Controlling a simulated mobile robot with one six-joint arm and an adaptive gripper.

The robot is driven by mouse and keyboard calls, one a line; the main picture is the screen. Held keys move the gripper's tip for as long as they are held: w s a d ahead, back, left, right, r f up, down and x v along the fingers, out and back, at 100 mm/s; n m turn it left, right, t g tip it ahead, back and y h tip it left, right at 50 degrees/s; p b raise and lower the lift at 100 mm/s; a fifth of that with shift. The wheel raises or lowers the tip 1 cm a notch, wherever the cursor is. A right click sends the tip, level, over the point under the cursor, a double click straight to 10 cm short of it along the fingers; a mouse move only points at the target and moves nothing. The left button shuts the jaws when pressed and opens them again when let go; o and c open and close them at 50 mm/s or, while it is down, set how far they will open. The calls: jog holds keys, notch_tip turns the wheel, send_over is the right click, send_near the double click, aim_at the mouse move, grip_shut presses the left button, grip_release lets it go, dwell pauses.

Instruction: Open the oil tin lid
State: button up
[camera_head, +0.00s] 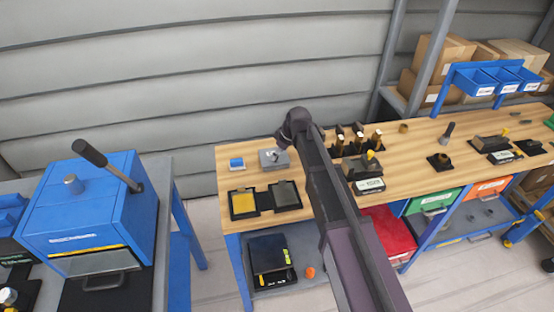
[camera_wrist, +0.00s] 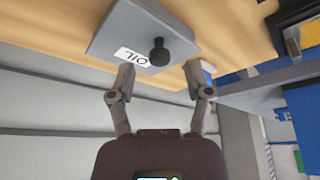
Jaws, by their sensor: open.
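The oil tin (camera_head: 268,163) is a small grey box near the left end of the wooden workbench. In the wrist view the oil tin (camera_wrist: 128,28) fills the upper middle, with a white OIL label appearing upside down. A dark round knob (camera_wrist: 158,52) stands on the tin beside the label. The tin looks closed. My gripper (camera_wrist: 160,76) is open and empty, its two fingertips spread on either side of the knob's line, with the knob a little beyond them. In the head view my gripper is mostly hidden by my arm, beside the tin.
A small blue block (camera_head: 236,163) lies left of the tin. A yellow-filled tray (camera_head: 243,204) and a dark grey one (camera_head: 286,196) lie in front. Dark upright holders (camera_head: 357,137) stand to the right. A blue machine with a lever (camera_head: 85,205) is far left.

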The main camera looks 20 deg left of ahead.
jog(key=shift+b+x, duration=0.55)
jog(key=shift+x, duration=0.25)
grip_shut()
